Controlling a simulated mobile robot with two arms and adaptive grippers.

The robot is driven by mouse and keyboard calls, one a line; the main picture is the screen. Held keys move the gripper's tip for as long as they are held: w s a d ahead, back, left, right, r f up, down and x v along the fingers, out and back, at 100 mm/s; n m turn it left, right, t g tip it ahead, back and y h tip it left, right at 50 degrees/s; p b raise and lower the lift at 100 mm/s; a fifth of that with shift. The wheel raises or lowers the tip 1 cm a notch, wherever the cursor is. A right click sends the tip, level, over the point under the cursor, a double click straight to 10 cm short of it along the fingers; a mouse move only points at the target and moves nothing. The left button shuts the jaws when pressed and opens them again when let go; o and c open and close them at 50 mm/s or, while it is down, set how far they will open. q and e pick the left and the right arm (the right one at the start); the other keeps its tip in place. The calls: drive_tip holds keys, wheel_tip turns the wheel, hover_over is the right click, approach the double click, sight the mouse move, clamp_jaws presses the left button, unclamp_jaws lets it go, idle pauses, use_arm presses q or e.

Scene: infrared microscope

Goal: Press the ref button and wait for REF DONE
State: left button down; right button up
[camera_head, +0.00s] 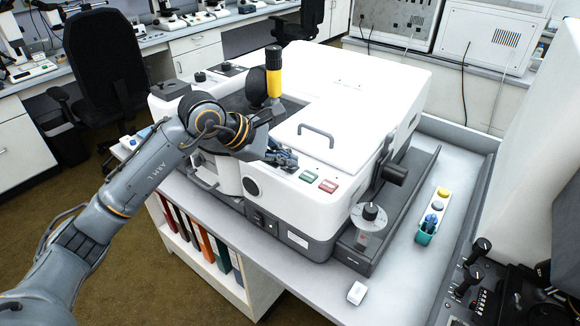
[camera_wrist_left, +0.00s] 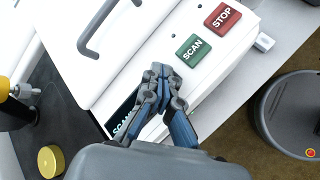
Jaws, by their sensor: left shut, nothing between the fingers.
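The white infrared microscope (camera_head: 345,88) stands on a grey bench. Its front panel has a green SCAN button (camera_wrist_left: 193,50) and a red STOP button (camera_wrist_left: 222,18); they also show in the head view as the green SCAN button (camera_head: 308,176) and red STOP button (camera_head: 328,186). A dark display (camera_wrist_left: 122,118) is partly covered, with only "SCAN" legible. My left gripper (camera_wrist_left: 160,76) is shut and empty, fingertips over the panel beside the SCAN button. I cannot tell whether they touch it. No REF label shows; the fingers hide that part of the panel. My right gripper is out of view.
A grey handle (camera_head: 316,133) rises from the lid behind the panel. A yellow-banded eyepiece (camera_head: 273,75) stands left of it. A teal holder (camera_head: 427,233) and a small white box (camera_head: 356,292) are on the bench. Black knobbed controls (camera_head: 478,265) are at the right.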

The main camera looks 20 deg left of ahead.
sight(287, 168)
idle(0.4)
use_arm(q)
drive_tip(key=shift+r+p, duration=0.35)
drive_tip(key=shift+r, duration=0.4)
drive_tip(key=shift+r+p, duration=1.4)
drive_tip(key=shift+r, duration=1.1)
